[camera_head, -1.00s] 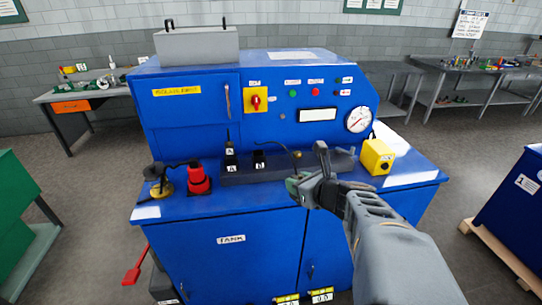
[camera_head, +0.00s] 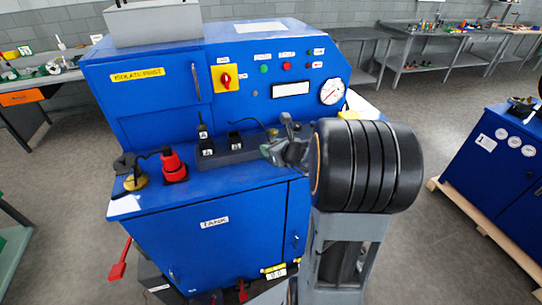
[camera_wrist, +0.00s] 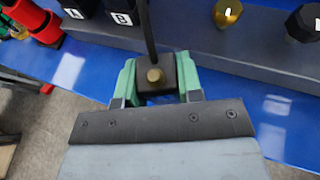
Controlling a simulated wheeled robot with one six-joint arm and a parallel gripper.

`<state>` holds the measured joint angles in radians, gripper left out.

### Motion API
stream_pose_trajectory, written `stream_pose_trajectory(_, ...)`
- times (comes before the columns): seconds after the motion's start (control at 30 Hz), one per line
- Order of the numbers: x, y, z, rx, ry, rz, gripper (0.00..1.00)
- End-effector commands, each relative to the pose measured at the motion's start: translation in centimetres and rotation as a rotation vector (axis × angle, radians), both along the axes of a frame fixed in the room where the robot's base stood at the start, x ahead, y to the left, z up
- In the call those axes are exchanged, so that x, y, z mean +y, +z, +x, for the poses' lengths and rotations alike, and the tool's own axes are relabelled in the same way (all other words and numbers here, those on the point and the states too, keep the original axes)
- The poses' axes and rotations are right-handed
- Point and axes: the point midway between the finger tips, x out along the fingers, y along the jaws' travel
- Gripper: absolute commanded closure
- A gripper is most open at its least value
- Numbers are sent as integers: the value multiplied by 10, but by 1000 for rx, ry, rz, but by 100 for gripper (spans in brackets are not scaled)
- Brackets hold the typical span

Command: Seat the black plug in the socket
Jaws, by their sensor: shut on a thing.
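My gripper (camera_wrist: 156,80) is shut on a black plug (camera_wrist: 183,72), a square black body with a brass tip, held between its green fingers. A dark cable runs up from it in the wrist view. In the head view my gripper (camera_head: 275,152) is at the front of the grey rail, and the plug is too small to make out there. Black blocks labelled A (camera_head: 207,149) and B (camera_head: 236,143) stand on the rail to the left. They also show at the top of the wrist view, A (camera_wrist: 75,9) and B (camera_wrist: 122,17). I cannot tell which part is the socket.
A brass knob (camera_wrist: 227,12) and a black knob (camera_wrist: 304,22) stand on the rail (camera_wrist: 265,47). A red connector (camera_head: 173,165) stands left on the blue bench. A yellow box (camera_head: 349,115) is partly hidden behind my arm.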

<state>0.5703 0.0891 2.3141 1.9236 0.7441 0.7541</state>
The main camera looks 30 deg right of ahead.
Motion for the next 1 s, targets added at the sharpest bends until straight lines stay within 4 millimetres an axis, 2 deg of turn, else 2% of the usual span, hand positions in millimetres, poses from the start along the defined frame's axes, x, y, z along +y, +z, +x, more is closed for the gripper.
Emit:
stream_pose_trajectory(0.2,-2,-9,7,0,0,1,91)
stream_pose_trajectory(0.5,-4,-41,10,0,-1,2,91)
stream_pose_trajectory(1.0,-3,-47,10,-2,-1,-1,91)
